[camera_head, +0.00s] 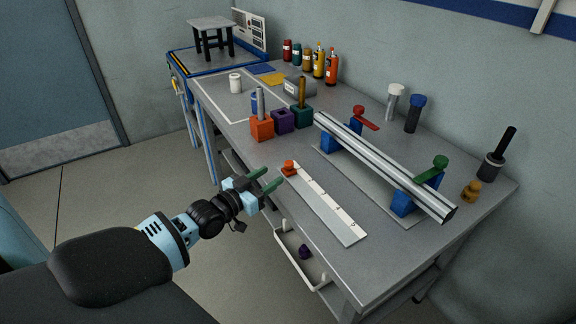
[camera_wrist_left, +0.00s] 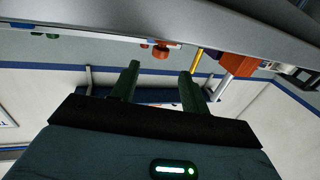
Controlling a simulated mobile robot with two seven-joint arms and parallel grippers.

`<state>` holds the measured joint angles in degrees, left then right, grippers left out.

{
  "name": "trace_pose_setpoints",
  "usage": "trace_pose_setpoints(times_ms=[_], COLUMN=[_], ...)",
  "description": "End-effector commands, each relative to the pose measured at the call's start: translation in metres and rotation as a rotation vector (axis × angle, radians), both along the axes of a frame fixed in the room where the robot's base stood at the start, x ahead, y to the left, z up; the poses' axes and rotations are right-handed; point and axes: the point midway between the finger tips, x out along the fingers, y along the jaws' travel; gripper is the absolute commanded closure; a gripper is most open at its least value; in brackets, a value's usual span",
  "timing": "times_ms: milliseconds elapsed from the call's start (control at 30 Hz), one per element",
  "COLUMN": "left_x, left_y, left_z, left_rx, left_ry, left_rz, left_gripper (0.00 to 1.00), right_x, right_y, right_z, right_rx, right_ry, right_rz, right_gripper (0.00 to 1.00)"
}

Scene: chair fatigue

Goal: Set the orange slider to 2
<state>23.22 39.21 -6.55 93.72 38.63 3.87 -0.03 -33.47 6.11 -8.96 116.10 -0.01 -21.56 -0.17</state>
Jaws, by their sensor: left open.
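The orange slider (camera_head: 289,168) sits at the far left end of a pale flat scale strip (camera_head: 325,202) with several dark marks along it, on the workbench. In the left wrist view the orange slider (camera_wrist_left: 161,50) shows upside down, beyond and between the fingers. My left gripper (camera_head: 268,180) is open and empty, just off the bench's front edge, left of and a little below the slider, apart from it. Its green fingers (camera_wrist_left: 158,82) also show in the wrist view. The numbers on the strip are too small to read. My right gripper is not in view.
Behind the strip, a metal rail (camera_head: 380,165) lies on blue supports with red and green clamp handles. Orange (camera_head: 262,128), purple and teal blocks stand to the left. An open drawer (camera_head: 300,255) juts out below the front edge. Bottles (camera_head: 318,62) stand at the back.

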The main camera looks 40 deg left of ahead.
Motion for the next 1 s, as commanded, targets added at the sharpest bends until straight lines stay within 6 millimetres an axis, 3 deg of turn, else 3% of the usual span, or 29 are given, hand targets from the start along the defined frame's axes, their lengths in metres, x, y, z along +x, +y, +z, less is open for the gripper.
trace_pose_setpoints(times_ms=[500,1000], left_x=[0.06,0.071], left_y=[-0.008,-0.01], left_z=[0.0,0.0], left_rx=[-0.001,0.0], left_ry=[-0.001,0.0], left_rz=[0.0,0.0], left_gripper=[0.54,0.54], right_x=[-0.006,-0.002], right_y=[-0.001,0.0], right_z=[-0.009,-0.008], right_rx=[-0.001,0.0], right_ry=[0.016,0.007], right_rz=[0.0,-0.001], right_gripper=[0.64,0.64])
